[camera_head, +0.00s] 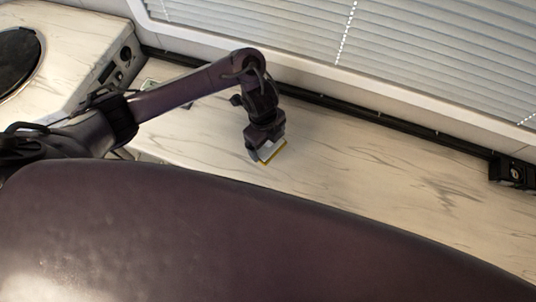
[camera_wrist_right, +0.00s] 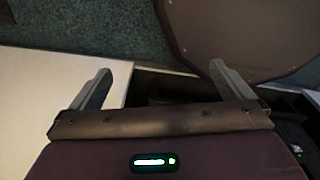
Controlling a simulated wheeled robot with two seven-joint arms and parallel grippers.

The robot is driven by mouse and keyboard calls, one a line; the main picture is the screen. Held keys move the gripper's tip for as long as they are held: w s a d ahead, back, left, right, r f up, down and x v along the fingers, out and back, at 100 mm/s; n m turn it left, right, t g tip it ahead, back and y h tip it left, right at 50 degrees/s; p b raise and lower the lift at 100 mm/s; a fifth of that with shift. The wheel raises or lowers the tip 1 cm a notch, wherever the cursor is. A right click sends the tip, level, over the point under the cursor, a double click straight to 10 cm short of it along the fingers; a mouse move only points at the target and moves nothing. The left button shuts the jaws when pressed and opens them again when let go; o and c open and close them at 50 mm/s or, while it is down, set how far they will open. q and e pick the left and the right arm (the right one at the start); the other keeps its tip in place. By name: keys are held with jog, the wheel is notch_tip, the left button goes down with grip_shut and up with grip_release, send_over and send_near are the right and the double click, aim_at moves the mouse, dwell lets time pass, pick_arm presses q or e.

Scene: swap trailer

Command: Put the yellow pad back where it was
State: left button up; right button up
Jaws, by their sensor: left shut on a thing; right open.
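A small yellow-edged pad (camera_head: 273,155) shows at the end of my left arm in the head view. My left gripper (camera_head: 266,146) is shut on it, above or at the pale marbled counter (camera_head: 370,185); I cannot tell whether the pad touches the surface. Most of the pad is hidden by the gripper. My right gripper (camera_wrist_right: 160,90) shows in the right wrist view, open and empty, with its two fingers wide apart. It is not seen in the head view.
A window with blinds (camera_head: 430,50) runs along the back. A black rail (camera_head: 400,125) edges the counter, with a black fitting (camera_head: 512,172) at right. A round dark thing (camera_head: 18,58) is at upper left. The counter right of my left gripper is clear.

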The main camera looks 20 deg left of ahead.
aim_at(268, 147)
pick_arm(q)
notch_tip(268, 147, down, 4)
jog(key=shift+w+r+b, duration=0.1)
jog(key=shift+w+b, duration=0.05)
jog(key=shift+b, duration=0.55)
notch_tip(268, 147, down, 4)
jog(key=shift+r+b, duration=0.2)
jog(key=shift+b, duration=0.95)
jog(key=shift+f, duration=0.3)
jog(key=shift+c, duration=0.3)
pick_arm(e)
jog(key=f, duration=0.1)
jog(key=w+f, duration=0.1)
jog(key=f, duration=0.2)
jog(key=shift+w+a+f, duration=0.1)
jog(key=shift+w+f, duration=0.25)
jog(key=shift+w, duration=0.05)
pick_arm(q)
jog(key=o, duration=0.7)
pick_arm(e)
jog(key=shift+s+a, duration=0.1)
